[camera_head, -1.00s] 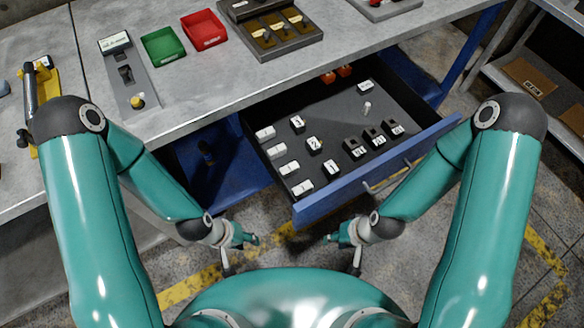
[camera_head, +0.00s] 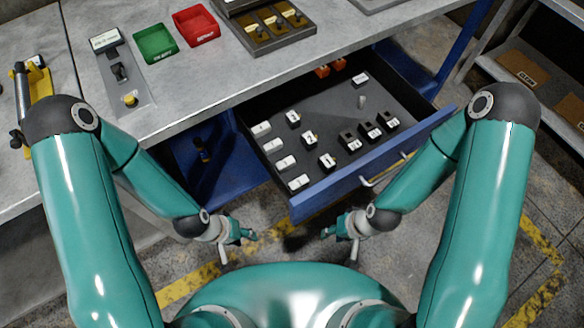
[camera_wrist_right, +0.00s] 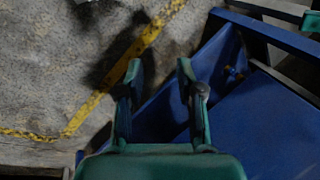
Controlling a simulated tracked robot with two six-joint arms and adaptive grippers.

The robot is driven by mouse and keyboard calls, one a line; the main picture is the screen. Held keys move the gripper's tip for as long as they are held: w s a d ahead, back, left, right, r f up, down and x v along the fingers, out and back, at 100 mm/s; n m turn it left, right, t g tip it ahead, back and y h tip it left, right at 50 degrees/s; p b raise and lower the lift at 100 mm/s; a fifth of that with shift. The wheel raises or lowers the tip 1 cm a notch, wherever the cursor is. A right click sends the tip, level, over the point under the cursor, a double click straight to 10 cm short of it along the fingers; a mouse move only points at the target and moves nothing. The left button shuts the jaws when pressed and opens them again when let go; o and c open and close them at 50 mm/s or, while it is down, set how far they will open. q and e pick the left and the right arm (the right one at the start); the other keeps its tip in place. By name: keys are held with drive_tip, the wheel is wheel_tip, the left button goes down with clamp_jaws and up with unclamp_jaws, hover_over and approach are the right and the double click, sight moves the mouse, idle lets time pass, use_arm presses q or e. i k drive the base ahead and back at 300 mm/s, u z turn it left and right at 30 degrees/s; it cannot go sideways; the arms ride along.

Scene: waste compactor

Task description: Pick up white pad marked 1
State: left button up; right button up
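The white pad marked 1 (camera_head: 327,160) sits in the open blue drawer (camera_head: 375,173), near its front. White pads that look marked 2 (camera_head: 310,136) and 3 (camera_head: 293,118) lie behind it. My right gripper (camera_head: 328,233) is outside the drawer, below and in front of its front panel. In the right wrist view my right gripper (camera_wrist_right: 160,72) has its fingers apart with nothing between them. My left gripper (camera_head: 251,236) is left of it over the floor; its opening is too small to make out. The pad does not show in the wrist view.
White labels (camera_head: 285,162) line the drawer's left side, and black blocks (camera_head: 370,130) sit right of the pad. The drawer handle (camera_head: 370,182) sticks out in front. The bench (camera_head: 215,80) above holds a green tray (camera_head: 155,43) and a red tray (camera_head: 196,26).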

sight(276, 145)
drive_tip(key=z, duration=0.05)
drive_tip(key=k, duration=0.5)
drive_tip(key=z, duration=2.55)
drive_tip(key=i, duration=0.1)
drive_tip(key=u, duration=3.75)
drive_tip(key=k, duration=0.75)
drive_tip(key=z, duration=0.75)
drive_tip(key=i, duration=0.5)
